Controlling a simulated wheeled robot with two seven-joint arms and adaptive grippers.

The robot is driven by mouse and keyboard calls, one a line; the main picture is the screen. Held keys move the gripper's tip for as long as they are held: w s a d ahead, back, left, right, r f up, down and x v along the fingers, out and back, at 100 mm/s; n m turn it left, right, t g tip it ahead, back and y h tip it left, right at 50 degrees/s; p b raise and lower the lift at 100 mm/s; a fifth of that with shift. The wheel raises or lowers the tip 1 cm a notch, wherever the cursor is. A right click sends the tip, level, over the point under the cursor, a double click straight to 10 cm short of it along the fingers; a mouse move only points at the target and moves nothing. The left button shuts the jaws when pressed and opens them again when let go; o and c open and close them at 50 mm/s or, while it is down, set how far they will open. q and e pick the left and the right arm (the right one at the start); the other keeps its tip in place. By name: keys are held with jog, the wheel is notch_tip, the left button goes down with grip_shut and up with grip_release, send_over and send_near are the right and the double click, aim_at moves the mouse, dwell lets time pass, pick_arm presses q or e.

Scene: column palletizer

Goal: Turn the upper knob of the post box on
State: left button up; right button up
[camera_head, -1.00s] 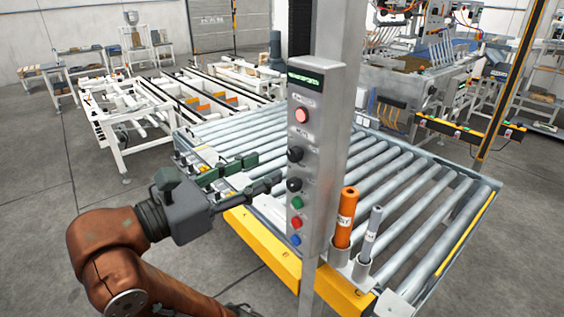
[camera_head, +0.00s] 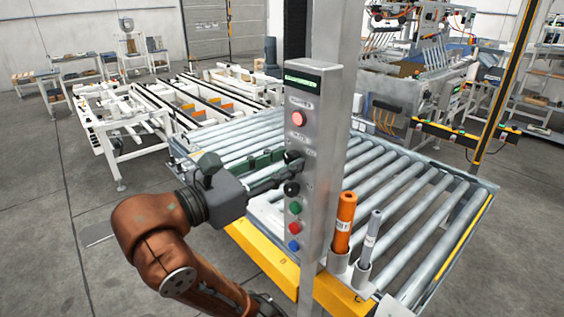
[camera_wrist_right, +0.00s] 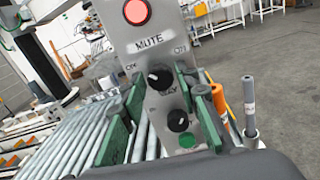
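The post box (camera_head: 312,110) is a grey panel on a metal post. Its upper knob (camera_head: 293,156) is black, below the MUTE label; a lower black knob (camera_head: 292,188) is beneath it. In the wrist view the upper knob (camera_wrist_right: 159,77) has a white mark on its left side, and the lower knob (camera_wrist_right: 178,120) also shows. My right gripper (camera_head: 278,167) is open at the panel's left side, level with the knobs. In the wrist view its green-padded fingers (camera_wrist_right: 160,88) stand either side of the upper knob; contact cannot be told. My left gripper is out of view.
A red lit button (camera_head: 299,119) is above the knobs. Green (camera_head: 295,208), red (camera_head: 294,227) and blue (camera_head: 293,244) buttons are below. An orange cylinder (camera_head: 345,222) and a grey one (camera_head: 373,235) stand right of the post. A roller conveyor (camera_head: 420,200) lies behind.

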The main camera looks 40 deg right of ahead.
grip_shut()
jog(key=shift+m, duration=0.3)
jog(key=shift+f+m+b, duration=0.1)
jog(key=shift+m+b, duration=0.25)
jog(key=shift+m, duration=1.35)
jog(key=m+b, duration=0.1)
jog(key=m, duration=0.2)
jog(key=shift+m+b, duration=0.3)
jog(key=shift+m, duration=0.1)
jog(key=m+b, duration=0.1)
jog(key=m, duration=0.3)
jog(key=shift+f+m+b, duration=0.1)
jog(key=shift+m+b, duration=0.2)
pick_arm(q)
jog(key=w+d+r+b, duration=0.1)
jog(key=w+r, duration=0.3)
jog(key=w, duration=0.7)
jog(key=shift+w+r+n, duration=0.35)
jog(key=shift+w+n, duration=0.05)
pick_arm(e)
jog(key=shift+m, duration=2)
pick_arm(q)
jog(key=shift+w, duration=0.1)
